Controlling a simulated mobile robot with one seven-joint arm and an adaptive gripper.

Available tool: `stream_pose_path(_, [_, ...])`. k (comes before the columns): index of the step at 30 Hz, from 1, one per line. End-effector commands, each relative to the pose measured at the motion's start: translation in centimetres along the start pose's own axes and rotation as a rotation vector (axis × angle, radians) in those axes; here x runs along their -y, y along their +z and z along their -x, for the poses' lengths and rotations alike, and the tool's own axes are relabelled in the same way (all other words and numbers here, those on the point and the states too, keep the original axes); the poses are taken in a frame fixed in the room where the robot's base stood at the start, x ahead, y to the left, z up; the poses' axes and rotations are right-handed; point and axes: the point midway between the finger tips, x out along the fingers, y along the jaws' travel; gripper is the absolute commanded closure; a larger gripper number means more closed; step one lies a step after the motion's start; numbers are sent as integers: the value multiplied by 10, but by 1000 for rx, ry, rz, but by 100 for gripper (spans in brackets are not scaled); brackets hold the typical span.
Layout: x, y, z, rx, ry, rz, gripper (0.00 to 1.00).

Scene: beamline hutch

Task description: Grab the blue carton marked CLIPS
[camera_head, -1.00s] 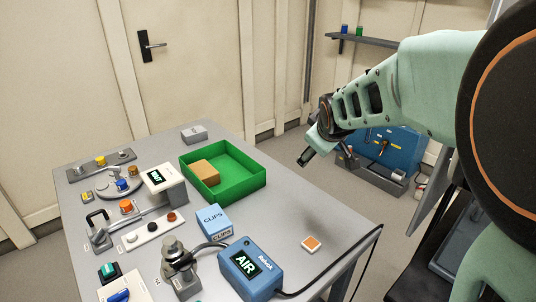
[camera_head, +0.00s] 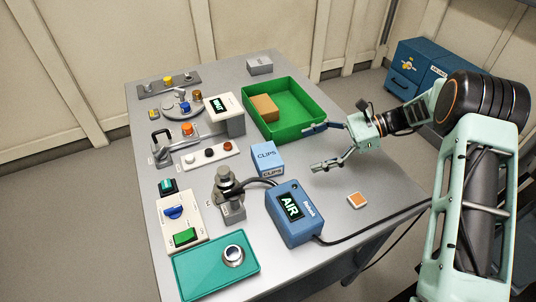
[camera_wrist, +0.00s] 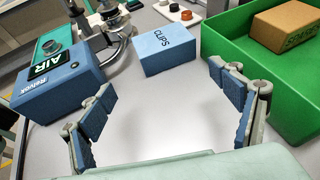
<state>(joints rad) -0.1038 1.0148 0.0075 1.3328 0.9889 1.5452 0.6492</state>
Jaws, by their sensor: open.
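The blue carton marked CLIPS (camera_head: 266,156) sits on the grey table, just in front of the green tray and behind the blue AIR box. It also shows in the wrist view (camera_wrist: 165,50), ahead of my fingers and between them, nearer the right one. My gripper (camera_head: 318,147) is open and empty over the table, to the right of the carton and apart from it. In the wrist view both blue-padded fingers of my gripper (camera_wrist: 160,110) are spread wide with bare table between them.
The green tray (camera_head: 312,97) holds a brown box (camera_head: 264,107), right beside my gripper. The blue AIR box (camera_head: 294,214) with its cable stands in front of the carton. A metal fitting (camera_head: 228,190) is at the carton's left.

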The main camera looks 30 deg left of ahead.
Motion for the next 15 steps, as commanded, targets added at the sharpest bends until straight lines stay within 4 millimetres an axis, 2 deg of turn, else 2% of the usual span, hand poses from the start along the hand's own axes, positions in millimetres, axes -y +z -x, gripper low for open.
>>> stream_pose_path(3, [4, 8, 2, 90, -16, -56, 16])
stream_pose_path(7, [6, 12, -4, 122, -19, -74, 16])
stream_pose_path(15, [6, 17, -44, 119, -17, -73, 16])
